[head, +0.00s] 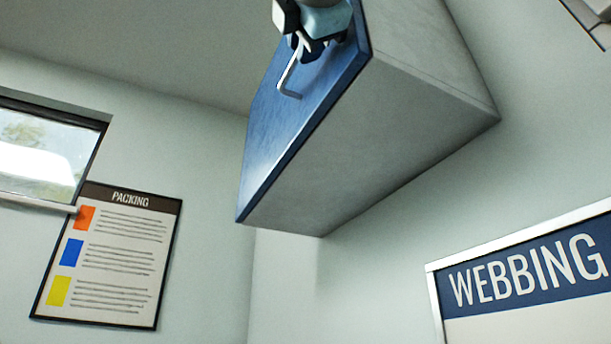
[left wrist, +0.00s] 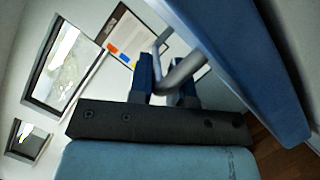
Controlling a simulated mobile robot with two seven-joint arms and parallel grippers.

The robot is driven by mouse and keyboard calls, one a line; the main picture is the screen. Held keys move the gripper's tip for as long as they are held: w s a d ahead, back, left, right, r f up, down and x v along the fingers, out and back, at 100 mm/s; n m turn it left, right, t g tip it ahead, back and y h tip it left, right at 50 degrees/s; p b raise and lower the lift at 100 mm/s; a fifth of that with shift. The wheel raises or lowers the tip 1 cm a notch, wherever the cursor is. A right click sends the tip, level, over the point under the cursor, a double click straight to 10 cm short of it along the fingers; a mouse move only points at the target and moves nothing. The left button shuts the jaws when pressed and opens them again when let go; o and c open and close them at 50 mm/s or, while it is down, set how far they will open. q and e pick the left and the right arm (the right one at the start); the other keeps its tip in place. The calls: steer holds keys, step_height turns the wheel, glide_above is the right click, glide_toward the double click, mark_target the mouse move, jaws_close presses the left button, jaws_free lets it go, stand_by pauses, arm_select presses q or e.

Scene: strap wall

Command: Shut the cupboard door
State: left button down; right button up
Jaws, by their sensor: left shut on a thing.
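The cupboard (head: 400,110) is a grey box on the wall, seen from below in the head view. Its blue door (head: 275,135) lies along the front of the box, and I see no gap between them along the lower edge. A silver bar handle (head: 288,82) stands out from the door. My left gripper (head: 308,46) is at the handle, shut on it. In the left wrist view the handle (left wrist: 181,72) passes between the two blue fingers, and the blue door (left wrist: 250,65) fills the upper right. My right gripper is not in view.
A packing poster (head: 110,255) and a window (head: 45,150) are on the wall at left. A webbing board (head: 530,275) is at lower right. The space in front of the door, to its left, looks free.

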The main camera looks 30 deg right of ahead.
arm_select(q)
steer(key=shift+s+a+r, duration=0.1)
steer(key=shift+a+r, duration=0.3)
steer(key=shift+r, duration=0.25)
steer(key=c, duration=1.4)
jaws_free()
steer(key=shift+d, duration=0.1)
steer(key=shift+o, duration=1.2)
steer(key=shift+d+f, duration=0.1)
steer(key=shift+d, duration=0.05)
steer(key=shift+s+d+f, duration=0.1)
steer(key=shift+d+f, duration=0.2)
steer(key=shift+d, duration=0.1)
steer(key=shift+f, duration=0.1)
